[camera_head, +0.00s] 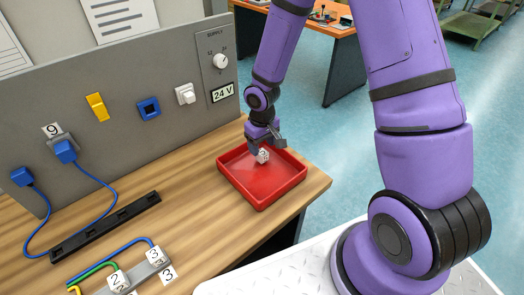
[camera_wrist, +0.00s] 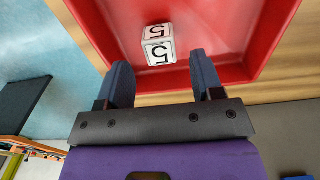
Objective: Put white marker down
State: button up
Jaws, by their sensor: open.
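The cube lies just beyond the fingertips, roughly in line with the gap.
The tray stands near the right edge of the wooden table (camera_head: 185,235). A grey panel (camera_head: 130,140) with switches rises behind. A blue plug (camera_head: 66,151) sits under a 9 tag; another blue plug (camera_head: 22,177) hangs left. A black rail (camera_head: 105,227) and tagged wires (camera_head: 130,254) lie at left.

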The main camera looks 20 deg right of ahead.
notch_tip(320, 180, up, 8)
notch_tip(320, 180, up, 10)
jog(key=t, duration=0.1)
send_over(262, 152)
jog(key=s+d, duration=0.2)
jog(key=d, duration=0.1)
jog(key=s+d+r+m+t+h, duration=0.1)
jog(key=s+d+r+m+t, duration=0.1)
jog(key=s+r, duration=0.65)
jog(key=s+d+r+m+t+y, duration=0.1)
jog(key=s+d+r+t, duration=0.1)
jog(key=s+r, duration=0.9)
jog(key=shift+s+m, duration=0.3)
jog(key=shift+s, duration=1)
